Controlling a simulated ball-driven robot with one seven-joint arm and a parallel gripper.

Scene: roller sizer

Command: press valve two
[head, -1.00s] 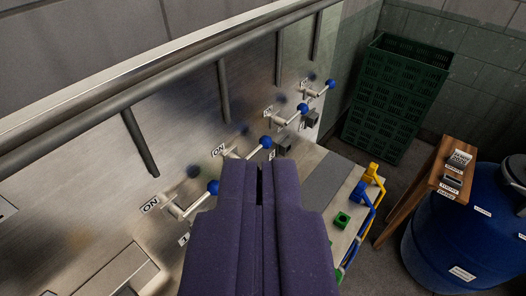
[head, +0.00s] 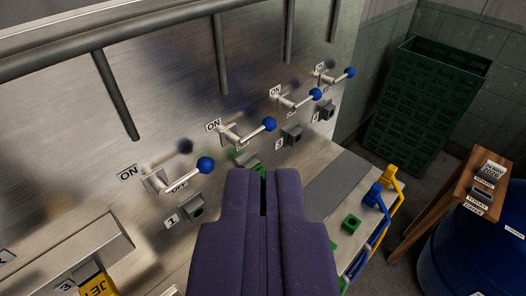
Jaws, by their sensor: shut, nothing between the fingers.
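A row of lever valves with blue ball ends runs along the steel panel (head: 165,85), each under an ON label. The second lever from the left (head: 250,132), which I take as valve two, sticks out from the panel with its blue ball (head: 270,124) toward me. Its number plate is hidden. A block with some green (head: 249,162) sits below it, partly behind my gripper. My gripper (head: 263,172), dark purple, is shut and empty, its tips just below that lever and apart from its ball in the picture.
The first lever (head: 182,173) is at left, above plate 1 (head: 171,220). The third (head: 300,101) and fourth (head: 336,78) are to the right. Green crates (head: 425,105) stand at the back right.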

